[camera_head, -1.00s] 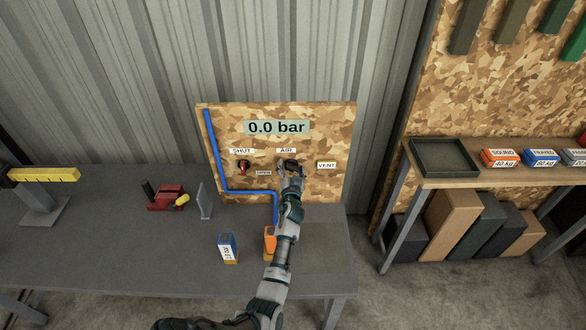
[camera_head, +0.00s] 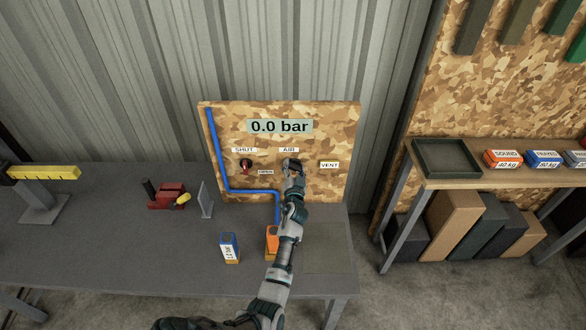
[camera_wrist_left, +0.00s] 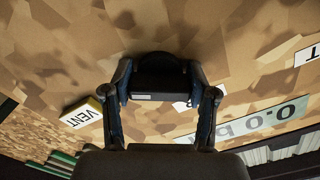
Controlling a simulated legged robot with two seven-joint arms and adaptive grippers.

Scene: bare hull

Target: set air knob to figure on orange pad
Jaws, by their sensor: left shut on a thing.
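The air knob (camera_wrist_left: 158,78) is a dark round knob on the camouflage-patterned board (camera_head: 335,120). My left gripper (camera_head: 291,164) reaches up to the board just below the AIR label (camera_head: 289,150) and hides most of the knob in the head view. In the left wrist view my left gripper (camera_wrist_left: 163,95) has its two fingers on either side of the knob, shut on it. The display (camera_head: 280,126) above reads 0.0 bar. An orange block (camera_head: 271,243) stands on the bench, partly hidden by my left arm; its figure cannot be read. My right gripper does not show.
A red valve handle (camera_head: 246,164) sits between SHUT and OPEN labels. A VENT label (camera_head: 329,165) is to the right. A blue pipe (camera_head: 217,150) runs down the board. A blue-and-white block (camera_head: 229,247) and a red device (camera_head: 167,196) stand on the grey bench (camera_head: 120,250).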

